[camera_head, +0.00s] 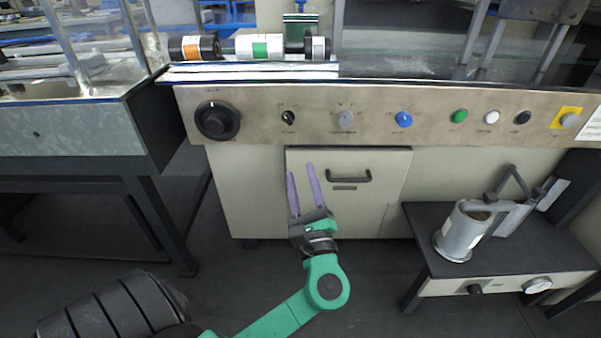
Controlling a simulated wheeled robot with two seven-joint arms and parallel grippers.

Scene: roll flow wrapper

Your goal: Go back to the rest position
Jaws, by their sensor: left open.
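My left gripper (301,188) is at the lower middle of the head view, at the end of a green arm. Its two purple fingers point up in the picture and stand apart, with nothing between them. It is in front of the cabinet door (366,205) of the wrapper machine, below the control panel. From this view I cannot tell how far it is from the door. My right gripper is not in the view.
The control panel (370,115) has a black dial (217,121) and several knobs and buttons. Rolls (258,47) lie on the machine top. A low table (420,235) with a metal cylinder (462,233) stands at right. A grey bench (70,137) stands at left. Floor between is clear.

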